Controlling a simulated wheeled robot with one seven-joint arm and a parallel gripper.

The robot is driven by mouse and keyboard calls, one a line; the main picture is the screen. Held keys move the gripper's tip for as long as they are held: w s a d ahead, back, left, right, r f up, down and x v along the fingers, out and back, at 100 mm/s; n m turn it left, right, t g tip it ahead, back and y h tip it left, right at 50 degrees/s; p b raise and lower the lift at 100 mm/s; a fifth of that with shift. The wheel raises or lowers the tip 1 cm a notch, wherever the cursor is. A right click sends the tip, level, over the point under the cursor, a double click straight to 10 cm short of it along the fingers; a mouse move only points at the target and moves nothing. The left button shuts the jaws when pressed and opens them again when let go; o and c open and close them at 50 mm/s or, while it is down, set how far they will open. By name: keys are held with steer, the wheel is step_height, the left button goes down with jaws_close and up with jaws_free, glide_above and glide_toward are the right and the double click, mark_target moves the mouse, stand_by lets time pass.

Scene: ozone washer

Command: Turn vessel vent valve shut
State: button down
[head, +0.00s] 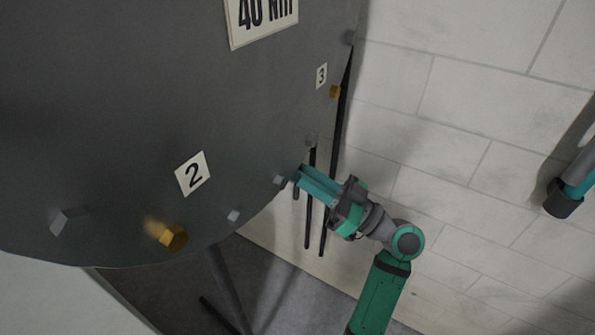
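The large dark grey vessel (120,110) fills the left and upper part of the head view. I cannot make out a vent valve with certainty. My gripper (299,177) has teal fingers pointing left at the vessel's lower right edge. The fingertips are close to a grey bolt (278,179); I cannot tell whether they touch it. The fingers lie nearly in line with each other from this angle, so the gap between them is hidden. I see nothing held in them.
A gold bolt (173,237) sits near label 2 (193,174), and another gold bolt (335,92) near label 3 (321,75). Dark thin legs (309,205) stand below the vessel. A pale block wall (465,110) rises behind; a teal-and-grey cylinder (564,196) is at right.

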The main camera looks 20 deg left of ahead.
steer(key=shift+w+d+f+m+t+h, duration=0.1)
steer(key=shift+w+f+m+t+h, duration=0.3)
steer(key=shift+m+t+h, duration=2.2)
steer(key=shift+w+d+f+m+t+y, duration=0.1)
steer(key=shift+w+f+m+t+y, duration=0.3)
steer(key=shift+m, duration=4.75)
steer(key=shift+w+d+f+m+t+h, duration=0.1)
steer(key=shift+w+f+m+t+h, duration=0.25)
steer(key=shift+m+t+h, duration=2.25)
steer(key=m+g+y, duration=0.1)
steer(key=m+y, duration=0.2)
steer(key=shift+s+f+g, duration=0.1)
steer(key=shift+f+g, duration=0.05)
steer(key=shift+g, duration=0.15)
steer(key=c, duration=1.8)
jaws_free()
steer(key=v, duration=1)
steer(key=shift+s+d+f, duration=0.1)
steer(key=shift+s+d, duration=0.15)
steer(key=shift+d, duration=0.05)
